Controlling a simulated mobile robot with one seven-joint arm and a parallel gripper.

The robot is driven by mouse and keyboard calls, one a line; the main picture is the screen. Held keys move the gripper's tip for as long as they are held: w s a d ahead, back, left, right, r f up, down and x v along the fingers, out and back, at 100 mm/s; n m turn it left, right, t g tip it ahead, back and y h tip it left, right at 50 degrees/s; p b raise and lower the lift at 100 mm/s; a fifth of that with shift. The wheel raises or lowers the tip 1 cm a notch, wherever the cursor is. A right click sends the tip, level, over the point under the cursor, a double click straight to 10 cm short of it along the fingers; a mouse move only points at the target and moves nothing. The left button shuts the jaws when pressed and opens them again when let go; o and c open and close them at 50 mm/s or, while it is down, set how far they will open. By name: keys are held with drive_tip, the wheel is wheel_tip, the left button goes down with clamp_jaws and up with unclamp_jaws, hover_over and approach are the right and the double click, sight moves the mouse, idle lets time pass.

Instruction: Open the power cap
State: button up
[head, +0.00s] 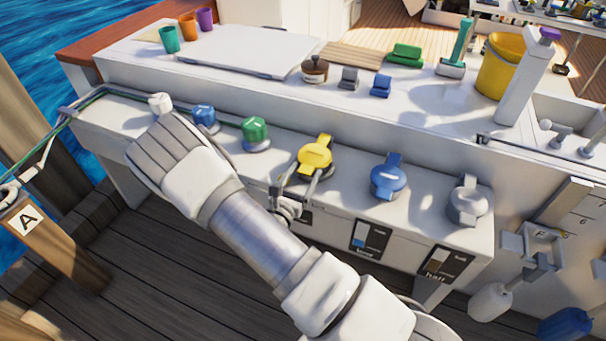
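A row of caps runs along the white ledge (345,190). From left they are white (160,103), blue (204,115), green (255,130), yellow (315,156), blue (387,179) and grey-white (467,203). I cannot read which one is labelled power. The yellow cap has a raised tab and sits upright on a dark base. My gripper (300,178) is at the near left side of the yellow cap, its two grey fingers apart. Whether they touch the cap is unclear. My forearm hides part of the ledge's front and the gripper's back.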

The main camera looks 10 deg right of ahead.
clamp_jaws()
idle(1.2)
